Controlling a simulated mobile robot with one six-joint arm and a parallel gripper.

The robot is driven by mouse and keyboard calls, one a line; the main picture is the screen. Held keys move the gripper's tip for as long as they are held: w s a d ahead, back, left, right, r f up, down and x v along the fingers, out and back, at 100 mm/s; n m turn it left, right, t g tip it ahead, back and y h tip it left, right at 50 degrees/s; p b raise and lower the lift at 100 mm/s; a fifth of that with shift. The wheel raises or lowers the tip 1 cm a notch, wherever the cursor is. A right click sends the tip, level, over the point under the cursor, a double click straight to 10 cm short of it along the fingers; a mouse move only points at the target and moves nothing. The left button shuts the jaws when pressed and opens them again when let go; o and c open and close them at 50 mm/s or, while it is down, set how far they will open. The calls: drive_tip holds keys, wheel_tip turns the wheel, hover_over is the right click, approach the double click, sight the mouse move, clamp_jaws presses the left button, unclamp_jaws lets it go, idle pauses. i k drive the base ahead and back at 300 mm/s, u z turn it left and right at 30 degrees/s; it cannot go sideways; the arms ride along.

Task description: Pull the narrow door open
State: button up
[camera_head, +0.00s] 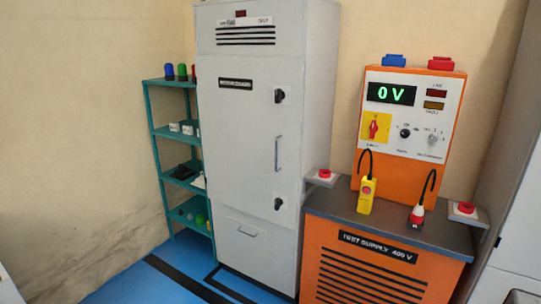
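A tall light-grey cabinet (250,130) stands at the middle left. Its narrow front door (237,140) looks shut. The door has a vertical grey handle (278,153) near its right edge. A black latch knob (280,96) sits above the handle and another latch (279,203) below it. A dark label is on the upper part of the door. My gripper is not in the picture.
A teal shelf (153,130) with small items stands left of the cabinet. An orange test supply bench (375,255) with a panel reading 0 V (391,93) stands close on the right. Blue floor (140,284) with black lines shows in front.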

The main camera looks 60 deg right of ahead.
sight(251, 143)
drive_tip(key=z, duration=0.15)
drive_tip(key=i, duration=0.95)
drive_tip(key=u, duration=0.1)
